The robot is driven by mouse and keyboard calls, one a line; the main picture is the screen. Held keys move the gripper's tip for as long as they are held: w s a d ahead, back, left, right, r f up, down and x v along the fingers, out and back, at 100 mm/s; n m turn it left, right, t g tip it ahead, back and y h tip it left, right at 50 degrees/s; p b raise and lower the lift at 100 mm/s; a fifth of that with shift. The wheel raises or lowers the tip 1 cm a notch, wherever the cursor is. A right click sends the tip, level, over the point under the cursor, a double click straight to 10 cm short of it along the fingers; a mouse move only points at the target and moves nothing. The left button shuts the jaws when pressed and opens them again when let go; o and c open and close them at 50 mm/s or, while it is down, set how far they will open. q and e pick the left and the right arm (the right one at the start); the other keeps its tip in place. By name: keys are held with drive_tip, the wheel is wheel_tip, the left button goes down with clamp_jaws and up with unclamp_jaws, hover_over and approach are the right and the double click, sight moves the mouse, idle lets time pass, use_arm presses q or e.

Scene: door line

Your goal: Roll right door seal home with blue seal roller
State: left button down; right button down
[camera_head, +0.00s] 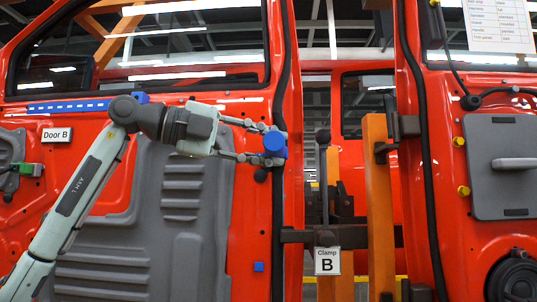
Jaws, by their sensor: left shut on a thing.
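My left gripper (262,143) comes in from the left across the red Door B (255,215) and is shut on the blue seal roller (275,145). The roller overlaps the black seal (281,75) that runs down the right edge of Door B; I cannot tell whether it touches. The seal continues below the roller and looks wavy above it. A second black seal (424,150) runs down the left edge of the red door on the right (450,100). My right gripper is not in view.
An orange post (377,210) and a dark clamp with a "Clamp B" sign (327,261) stand between the doors. A blue-and-white strip (68,106) and a "Door B" label (56,135) are on the left door. A grey panel (503,185) is on the right door.

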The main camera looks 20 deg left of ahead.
use_arm(q)
drive_tip(key=shift+a+r, duration=0.1)
drive_tip(key=shift+r, duration=3.5)
drive_tip(key=shift+s, duration=0.25)
drive_tip(key=s, duration=0.2)
drive_tip(key=s+d+b, duration=0.1)
drive_tip(key=s, duration=0.1)
drive_tip(key=shift+s+d+f+b, duration=0.1)
drive_tip(key=shift+d+b, duration=0.05)
drive_tip(key=shift+b, duration=0.15)
drive_tip(key=s+d+b, duration=0.1)
drive_tip(key=s+d, duration=0.2)
drive_tip(key=s, duration=0.6)
drive_tip(key=shift+s+b, duration=0.35)
